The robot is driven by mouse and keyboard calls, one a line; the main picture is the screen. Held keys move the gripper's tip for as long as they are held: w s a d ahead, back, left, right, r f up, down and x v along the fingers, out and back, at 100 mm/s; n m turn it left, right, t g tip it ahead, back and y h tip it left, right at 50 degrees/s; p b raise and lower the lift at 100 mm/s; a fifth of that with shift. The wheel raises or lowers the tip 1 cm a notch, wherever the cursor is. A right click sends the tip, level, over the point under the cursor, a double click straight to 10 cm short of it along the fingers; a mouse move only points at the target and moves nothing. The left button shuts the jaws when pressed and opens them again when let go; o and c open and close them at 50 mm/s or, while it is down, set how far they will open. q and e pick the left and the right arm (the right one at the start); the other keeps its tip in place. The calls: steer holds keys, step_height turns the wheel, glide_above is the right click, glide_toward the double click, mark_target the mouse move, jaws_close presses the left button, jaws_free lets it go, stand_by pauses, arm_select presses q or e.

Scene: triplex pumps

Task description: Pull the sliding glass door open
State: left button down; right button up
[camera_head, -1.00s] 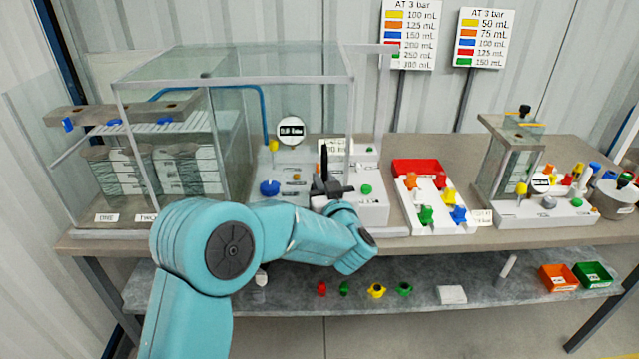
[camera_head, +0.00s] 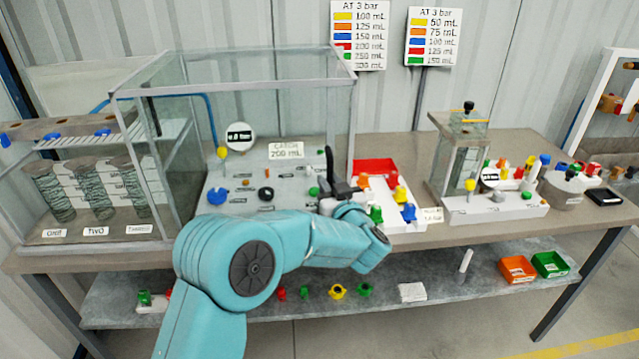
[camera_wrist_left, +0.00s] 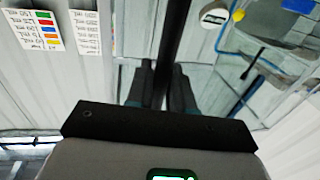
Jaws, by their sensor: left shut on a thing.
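The sliding glass door (camera_head: 255,120) is a clear panel with a pale frame at the front of the glass case on the bench. Its black upright handle (camera_head: 329,160) is near the panel's right side. My left gripper (camera_head: 328,185) is at the handle, shut on it. In the left wrist view, the two dark fingers (camera_wrist_left: 160,85) stand on either side of the black handle bar (camera_wrist_left: 166,40). The fingertips are small in the head view and the arm hides part of the door's lower edge. My right gripper is not in view.
Behind the glass are a panel with coloured knobs and a CATCH sign (camera_head: 286,149). Labelled glass cylinders (camera_head: 95,190) stand at the left. A red tray (camera_head: 376,167) and coloured valves stand right of the door. A lower shelf (camera_head: 430,275) holds small parts.

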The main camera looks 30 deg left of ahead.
arm_select(q)
steer(key=shift+w+d, duration=0.45)
steer(key=shift+d, duration=0.4)
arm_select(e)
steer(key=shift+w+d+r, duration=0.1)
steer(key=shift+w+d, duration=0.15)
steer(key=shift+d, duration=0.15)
arm_select(q)
steer(key=shift+a, duration=0.1)
steer(key=c, duration=1.2)
jaws_free()
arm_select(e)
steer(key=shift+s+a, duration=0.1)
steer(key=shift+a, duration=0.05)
arm_select(q)
steer(key=b+v, duration=0.3)
steer(key=v, duration=1.3)
steer(key=shift+s, duration=0.2)
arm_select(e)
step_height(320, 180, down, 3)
